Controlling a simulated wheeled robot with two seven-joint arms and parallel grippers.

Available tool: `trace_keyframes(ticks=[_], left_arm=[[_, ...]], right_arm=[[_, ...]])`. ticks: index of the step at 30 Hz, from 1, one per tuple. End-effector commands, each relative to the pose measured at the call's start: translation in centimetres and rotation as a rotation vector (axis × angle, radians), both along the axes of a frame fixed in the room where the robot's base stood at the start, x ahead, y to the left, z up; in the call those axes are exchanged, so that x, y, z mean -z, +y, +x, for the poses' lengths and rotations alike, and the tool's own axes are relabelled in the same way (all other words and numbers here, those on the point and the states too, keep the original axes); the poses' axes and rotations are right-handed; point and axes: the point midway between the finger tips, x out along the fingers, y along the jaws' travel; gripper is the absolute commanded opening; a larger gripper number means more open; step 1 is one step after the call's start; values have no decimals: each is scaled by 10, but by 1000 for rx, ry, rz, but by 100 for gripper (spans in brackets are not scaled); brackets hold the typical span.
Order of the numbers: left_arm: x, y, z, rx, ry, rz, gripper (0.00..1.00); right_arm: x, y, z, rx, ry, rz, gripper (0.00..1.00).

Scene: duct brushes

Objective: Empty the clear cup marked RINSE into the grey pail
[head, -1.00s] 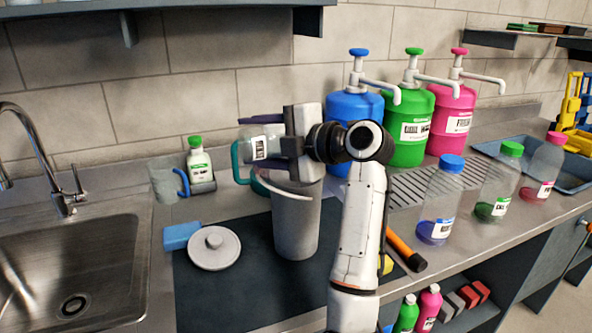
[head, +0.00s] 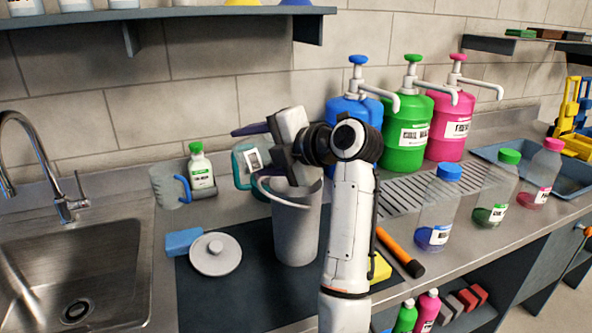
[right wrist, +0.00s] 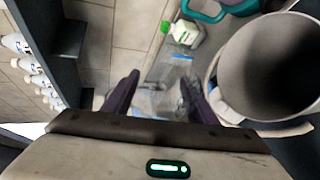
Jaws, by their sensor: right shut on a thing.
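My right gripper (head: 256,152) is shut on a clear cup (head: 253,160) with a white label, above the back left rim of the grey pail (head: 297,238). The cup is tilted, and the gripper and wrist hide much of it; its label is too small to read. In the right wrist view the clear cup (right wrist: 158,100) shows faintly between the fingers, and the open grey pail (right wrist: 275,65) is to the right. I cannot make out liquid in the cup or pail. My left gripper is not in view.
A teal-handled vessel (head: 241,168) stands close behind the pail. A blue-handled clear jug (head: 166,187) and green-capped bottle (head: 200,170) are left of it. A white lid (head: 215,254) and blue sponge (head: 183,241) lie left of the pail. Pump containers and clear bottles stand right.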

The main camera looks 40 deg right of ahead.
Motion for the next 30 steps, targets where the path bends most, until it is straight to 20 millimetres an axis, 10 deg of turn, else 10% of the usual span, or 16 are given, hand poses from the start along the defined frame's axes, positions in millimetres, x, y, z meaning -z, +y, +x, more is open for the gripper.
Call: trace_keyframes(ticks=[30], left_arm=[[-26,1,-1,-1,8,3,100]], right_arm=[[-4,9,3,-1,113,-685,27]])
